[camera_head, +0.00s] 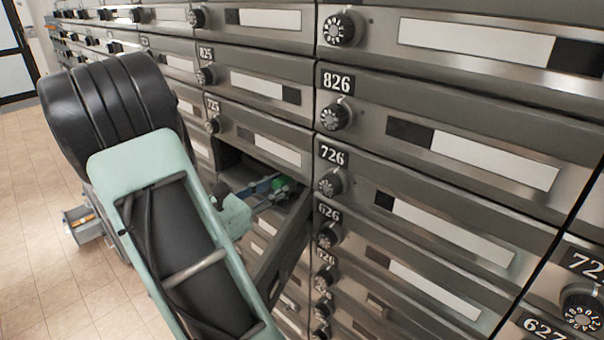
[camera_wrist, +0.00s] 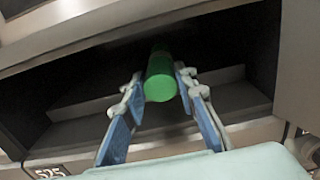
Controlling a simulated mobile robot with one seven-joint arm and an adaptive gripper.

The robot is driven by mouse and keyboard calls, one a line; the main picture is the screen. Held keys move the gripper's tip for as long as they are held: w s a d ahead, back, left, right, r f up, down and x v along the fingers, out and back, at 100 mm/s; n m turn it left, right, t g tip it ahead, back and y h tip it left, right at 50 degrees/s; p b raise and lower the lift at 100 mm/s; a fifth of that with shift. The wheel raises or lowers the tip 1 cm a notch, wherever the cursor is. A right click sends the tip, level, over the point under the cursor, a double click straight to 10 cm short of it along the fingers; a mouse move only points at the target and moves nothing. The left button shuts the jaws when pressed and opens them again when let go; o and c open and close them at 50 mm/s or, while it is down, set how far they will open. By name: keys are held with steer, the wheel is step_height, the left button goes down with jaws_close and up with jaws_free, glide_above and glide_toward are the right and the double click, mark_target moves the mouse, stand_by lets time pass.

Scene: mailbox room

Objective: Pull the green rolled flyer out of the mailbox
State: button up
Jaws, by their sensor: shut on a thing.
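The green rolled flyer (camera_wrist: 161,80) points out of the dark opening of the mailbox (camera_wrist: 75,103) in the wrist view, its near end toward me. My gripper (camera_wrist: 160,82) is shut on it, one finger on each side near its front end. The flyer's far end is lost in the dark inside. In the head view a bit of the green flyer (camera_head: 281,183) shows at the mailbox opening below the 725 door, between the blue-padded fingers of my gripper (camera_head: 272,186). My arm partly covers this area.
An open mailbox door (camera_head: 285,250) hangs to the right of and below the opening. Closed mailboxes with dials, such as 726 (camera_head: 440,205), fill the wall. Tiled floor (camera_head: 35,220) is clear at the left.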

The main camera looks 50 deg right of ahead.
steer(key=w+a+p, duration=0.1)
steer(key=w+a, duration=0.1)
steer(key=a, duration=1.8)
steer(key=shift+p, duration=0.4)
steer(key=shift+w, duration=0.1)
